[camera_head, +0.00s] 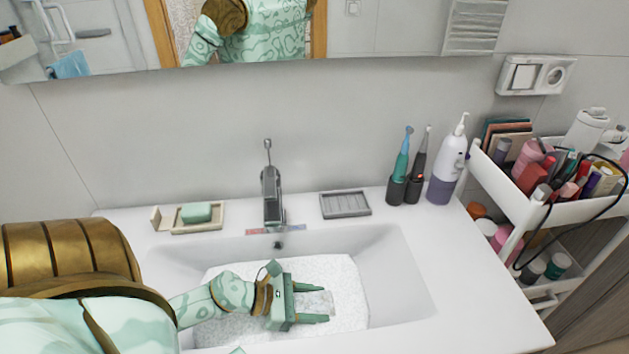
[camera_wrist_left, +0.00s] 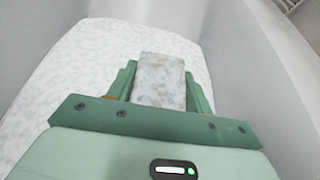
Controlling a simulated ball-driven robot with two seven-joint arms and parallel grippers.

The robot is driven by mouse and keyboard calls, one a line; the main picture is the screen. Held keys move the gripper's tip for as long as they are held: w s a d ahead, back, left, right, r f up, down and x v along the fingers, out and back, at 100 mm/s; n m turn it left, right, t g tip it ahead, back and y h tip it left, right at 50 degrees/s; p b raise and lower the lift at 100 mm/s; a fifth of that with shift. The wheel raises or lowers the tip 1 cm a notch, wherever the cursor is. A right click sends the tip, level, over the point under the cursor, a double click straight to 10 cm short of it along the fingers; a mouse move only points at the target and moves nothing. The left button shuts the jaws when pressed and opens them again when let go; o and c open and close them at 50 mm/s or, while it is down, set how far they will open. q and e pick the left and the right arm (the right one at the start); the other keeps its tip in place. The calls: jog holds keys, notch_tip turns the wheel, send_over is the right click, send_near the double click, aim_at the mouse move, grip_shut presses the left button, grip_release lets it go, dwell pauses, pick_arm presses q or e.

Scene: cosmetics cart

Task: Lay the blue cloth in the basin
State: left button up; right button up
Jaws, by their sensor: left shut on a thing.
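My left gripper (camera_head: 318,303) is low inside the white basin (camera_head: 405,285), its fingers pointing right. It is shut on a small, flat, pale blue-grey mottled piece (camera_head: 313,303) that looks like the folded cloth. In the left wrist view this piece (camera_wrist_left: 160,80) stands out between the two green fingers (camera_wrist_left: 160,90). A white speckled layer (camera_head: 345,275) covers much of the basin floor under the gripper; I cannot tell whether it is foam or fabric. Whether the held piece touches it is unclear. My right gripper is not in view.
The faucet (camera_head: 271,195) stands behind the basin, between a soap dish (camera_head: 180,228) and a grey tray (camera_head: 345,204). Toothbrushes (camera_head: 402,165) and a pump bottle (camera_head: 446,170) stand back right. A loaded cart (camera_head: 520,210) stands at right.

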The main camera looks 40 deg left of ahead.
pick_arm(q)
jog(key=shift+f, duration=0.9)
jog(key=shift+f+b, duration=0.2)
jog(key=shift+b, duration=0.2)
jog(key=o, duration=0.9)
jog(key=shift+o, duration=0.2)
jog(key=shift+r, duration=0.15)
jog(key=shift+s+a+r+p, duration=0.1)
jog(key=shift+s+r+p, duration=0.05)
jog(key=shift+p, duration=0.15)
jog(key=v, duration=1.1)
jog(key=shift+s+a, duration=0.15)
jog(key=shift+s, duration=0.05)
jog(key=shift+r+p, duration=0.1)
jog(key=shift+p, duration=0.2)
